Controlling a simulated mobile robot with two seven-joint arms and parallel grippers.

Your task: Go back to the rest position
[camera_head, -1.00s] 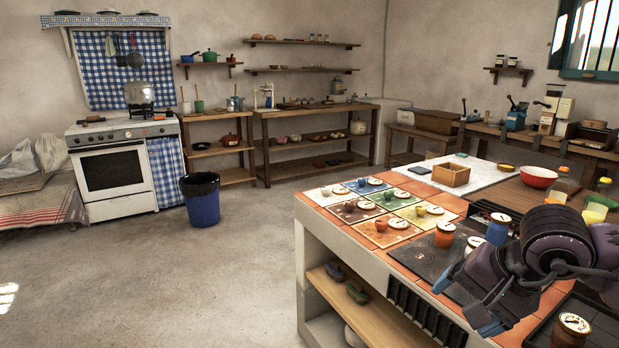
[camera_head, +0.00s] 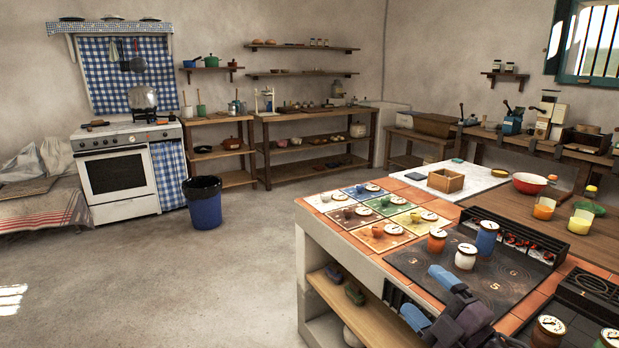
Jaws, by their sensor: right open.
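My right gripper (camera_head: 428,296) is at the lower right in the head view. Its two blue-tipped fingers are apart, with nothing between them. It is over the near left edge of the tiled counter (camera_head: 352,243), close to the dark numbered mat (camera_head: 505,285). My left gripper is not in view.
On the mat stand an orange jar (camera_head: 437,240), a white jar (camera_head: 466,257) and a blue jar (camera_head: 487,237). Coloured cards (camera_head: 354,217) with small cups lie farther back. A wooden box (camera_head: 446,180) and a red bowl (camera_head: 529,183) stand behind.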

